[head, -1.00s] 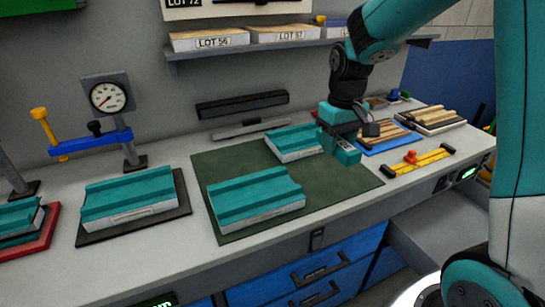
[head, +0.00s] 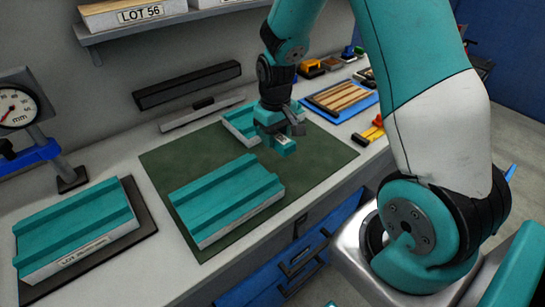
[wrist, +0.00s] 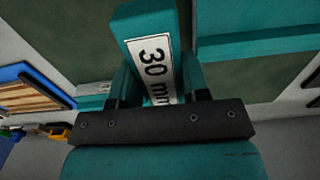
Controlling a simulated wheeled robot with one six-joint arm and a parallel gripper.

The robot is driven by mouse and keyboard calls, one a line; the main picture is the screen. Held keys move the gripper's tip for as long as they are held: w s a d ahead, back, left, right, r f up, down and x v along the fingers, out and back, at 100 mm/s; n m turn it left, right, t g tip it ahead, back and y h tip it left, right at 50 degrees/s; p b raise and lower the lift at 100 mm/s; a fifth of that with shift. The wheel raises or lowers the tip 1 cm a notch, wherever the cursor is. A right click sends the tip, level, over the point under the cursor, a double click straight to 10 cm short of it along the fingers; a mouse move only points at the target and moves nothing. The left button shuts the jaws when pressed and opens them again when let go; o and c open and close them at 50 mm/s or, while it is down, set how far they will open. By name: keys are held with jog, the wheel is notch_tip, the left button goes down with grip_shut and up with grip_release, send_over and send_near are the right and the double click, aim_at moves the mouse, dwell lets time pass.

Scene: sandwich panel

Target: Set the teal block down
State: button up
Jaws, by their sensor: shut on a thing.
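The teal block (wrist: 134,23) carries a white "30 mm" label and sits between my gripper's fingers in the wrist view. My gripper (head: 281,138) is shut on it, and the block's lower end also shows in the head view (head: 287,151). They are over the green mat (head: 320,157), just right of the rear teal-topped panel (head: 237,122) and behind the front teal-topped panel (head: 226,199). The front panel also shows at upper right in the wrist view (wrist: 255,45). I cannot tell whether the block touches the mat.
A blue tray with wooden strips (head: 340,98) lies right of the mat, with a yellow-and-red tool (head: 371,133) nearer the bench edge. Another teal-topped panel (head: 75,225) lies on a black mat at left. Bare green mat shows between the panels and to the right.

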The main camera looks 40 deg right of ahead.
aim_at(275, 167)
notch_tip(275, 167, down, 9)
jog(key=shift+r+p, duration=0.1)
jog(key=shift+p, duration=0.3)
jog(key=o, duration=0.5)
jog(key=shift+f, duration=0.2)
jog(key=shift+o, duration=1)
jog(key=shift+r, duration=0.15)
